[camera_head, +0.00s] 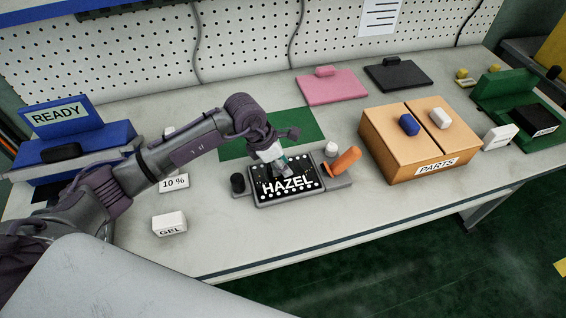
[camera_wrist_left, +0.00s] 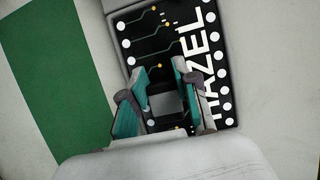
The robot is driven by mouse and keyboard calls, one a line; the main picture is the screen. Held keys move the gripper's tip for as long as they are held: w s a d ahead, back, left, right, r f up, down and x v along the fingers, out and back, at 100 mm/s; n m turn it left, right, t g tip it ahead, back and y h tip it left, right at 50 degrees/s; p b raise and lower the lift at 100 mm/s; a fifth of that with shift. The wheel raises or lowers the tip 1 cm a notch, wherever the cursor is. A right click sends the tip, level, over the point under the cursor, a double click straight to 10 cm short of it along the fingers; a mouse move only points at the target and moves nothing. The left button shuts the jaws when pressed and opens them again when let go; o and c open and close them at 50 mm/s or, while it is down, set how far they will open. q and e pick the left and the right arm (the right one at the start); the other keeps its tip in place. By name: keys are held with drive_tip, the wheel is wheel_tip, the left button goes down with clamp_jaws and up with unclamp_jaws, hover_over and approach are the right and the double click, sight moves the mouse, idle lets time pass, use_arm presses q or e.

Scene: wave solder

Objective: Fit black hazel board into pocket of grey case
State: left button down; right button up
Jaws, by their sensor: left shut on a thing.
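The black hazel board (camera_head: 287,187), with white HAZEL lettering and white dots along its edges, lies level over the grey case (camera_head: 340,184). Grey parts of the case show at the board's left and right ends. I cannot tell whether the board is fully down in the pocket. My left gripper (camera_head: 277,170) points down at the board's middle, its teal-padded fingers shut on a grey grip block on it. In the left wrist view the fingers (camera_wrist_left: 160,100) stand on either side of this block, over the board (camera_wrist_left: 150,45). My right gripper is not in view.
A green mat (camera_head: 300,130) lies behind. A parts box (camera_head: 386,158) stands right; a gel block (camera_head: 169,223) lies front left.

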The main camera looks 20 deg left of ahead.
use_arm(q)
drive_tip(key=shift+f+b, duration=0.45)
drive_tip(key=shift+b, duration=0.1)
idle(0.7)
idle(0.3)
drive_tip(key=c, duration=0.8)
unclamp_jaws()
drive_tip(key=shift+r, duration=0.1)
drive_tip(key=v, duration=1.2)
